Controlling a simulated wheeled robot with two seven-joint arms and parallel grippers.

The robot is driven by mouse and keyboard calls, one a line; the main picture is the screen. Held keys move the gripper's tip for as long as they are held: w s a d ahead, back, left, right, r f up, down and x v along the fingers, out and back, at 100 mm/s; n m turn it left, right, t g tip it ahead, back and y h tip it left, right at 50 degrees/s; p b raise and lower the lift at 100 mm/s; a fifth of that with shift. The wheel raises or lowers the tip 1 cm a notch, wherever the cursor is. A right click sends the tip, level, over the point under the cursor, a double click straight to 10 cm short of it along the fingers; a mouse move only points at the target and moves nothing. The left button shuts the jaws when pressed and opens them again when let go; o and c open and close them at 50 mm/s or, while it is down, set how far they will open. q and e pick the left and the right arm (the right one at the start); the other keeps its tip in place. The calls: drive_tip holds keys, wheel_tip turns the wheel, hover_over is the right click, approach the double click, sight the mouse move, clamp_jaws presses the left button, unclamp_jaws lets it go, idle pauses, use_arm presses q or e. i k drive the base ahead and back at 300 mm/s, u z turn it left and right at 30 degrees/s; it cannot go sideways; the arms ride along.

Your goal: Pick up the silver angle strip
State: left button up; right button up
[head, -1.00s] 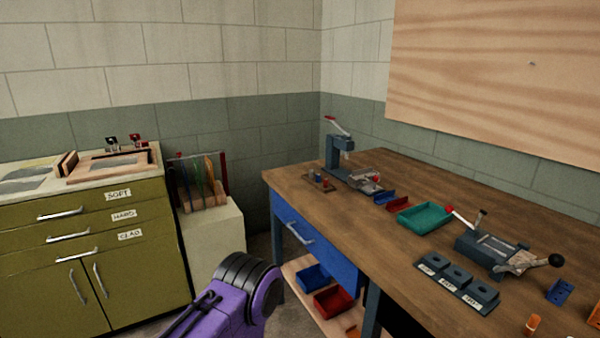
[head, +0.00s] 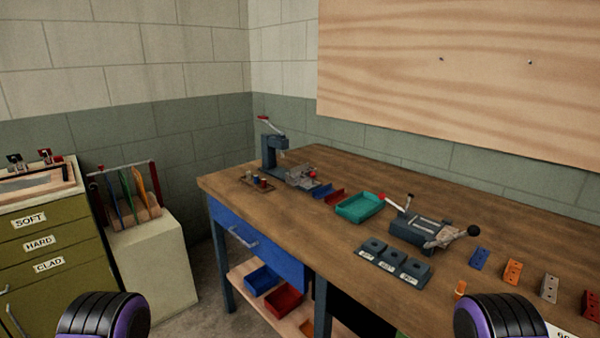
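I cannot make out a silver angle strip in the head view. The wooden workbench (head: 300,215) holds a bending tool (head: 420,228) with a black-knobbed lever and pale metal parts, too small to tell apart. Only rounded black and purple parts of my two arms show at the bottom edge, one at left and one at right. Neither gripper is in view.
A teal tray (head: 359,207), a blue-grey lever press (head: 272,152) and a dark three-part block (head: 394,260) stand on the bench. Small coloured blocks stand at right. An olive cabinet (head: 75,268) and a sheet rack (head: 128,200) are at left. The bench's front left is clear.

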sight(302, 169)
drive_tip(key=u, duration=1.8)
drive_tip(key=i, duration=2.15)
drive_tip(key=z, duration=3.65)
